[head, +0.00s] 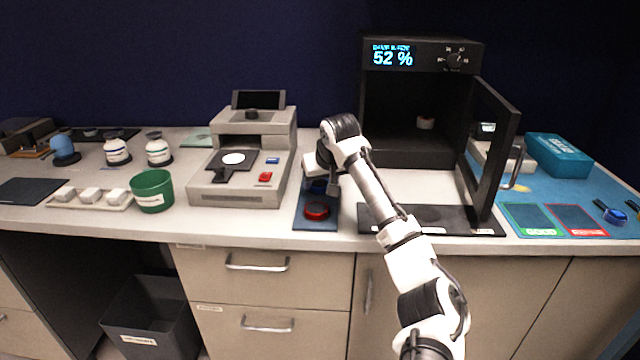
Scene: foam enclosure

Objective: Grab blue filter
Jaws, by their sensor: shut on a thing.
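My gripper (325,188) points down over a small dark-blue mat (318,227) in the middle of the counter. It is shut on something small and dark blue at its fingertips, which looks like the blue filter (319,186). My arm partly hides it, and its shape is too small to make out. A red round piece (316,212) lies on the same mat, just in front of the gripper.
A grey device (240,190) with a white disc stands close to the left. A black chamber (420,150) with its door (490,150) swung open stands to the right. A green cup (152,192) is further left. A blue mat (560,190) lies at far right.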

